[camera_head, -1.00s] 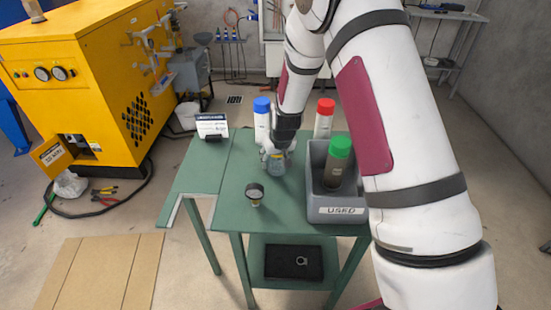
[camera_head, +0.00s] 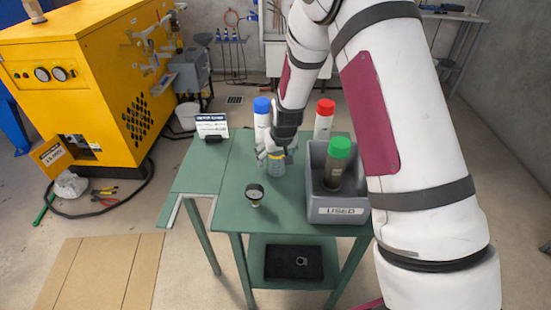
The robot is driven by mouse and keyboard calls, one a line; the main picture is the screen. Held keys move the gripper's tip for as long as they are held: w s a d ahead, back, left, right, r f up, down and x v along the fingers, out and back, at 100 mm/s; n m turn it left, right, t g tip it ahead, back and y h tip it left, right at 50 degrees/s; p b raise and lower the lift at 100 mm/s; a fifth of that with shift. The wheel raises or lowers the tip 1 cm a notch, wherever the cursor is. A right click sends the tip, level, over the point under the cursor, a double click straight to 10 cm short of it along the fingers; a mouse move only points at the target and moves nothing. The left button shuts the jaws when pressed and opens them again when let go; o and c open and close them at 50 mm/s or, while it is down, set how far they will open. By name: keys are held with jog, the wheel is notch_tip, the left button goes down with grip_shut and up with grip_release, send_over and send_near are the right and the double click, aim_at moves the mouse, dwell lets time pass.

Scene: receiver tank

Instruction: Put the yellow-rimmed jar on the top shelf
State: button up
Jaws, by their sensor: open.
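The yellow-rimmed jar (camera_head: 277,166), small and blue-grey, stands upright on the green table top (camera_head: 230,180). A thin yellow band shows near its upper end. My gripper (camera_head: 271,156) is open and points down at the jar's top, with its fingers at the rim. I cannot tell whether they touch it. The gripper hides part of the jar's upper end. The table has a lower green shelf (camera_head: 257,283). No shelf marked as the top one can be made out.
A blue-capped bottle (camera_head: 262,115) and a red-capped bottle (camera_head: 324,118) stand behind. A grey bin (camera_head: 342,212) marked USED holds a green-capped bottle (camera_head: 338,162) on the right. A gauge (camera_head: 254,194) stands in front. A black tray (camera_head: 292,262) lies below.

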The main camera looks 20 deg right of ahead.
jog(key=v, duration=1)
jog(key=shift+p, duration=0.35)
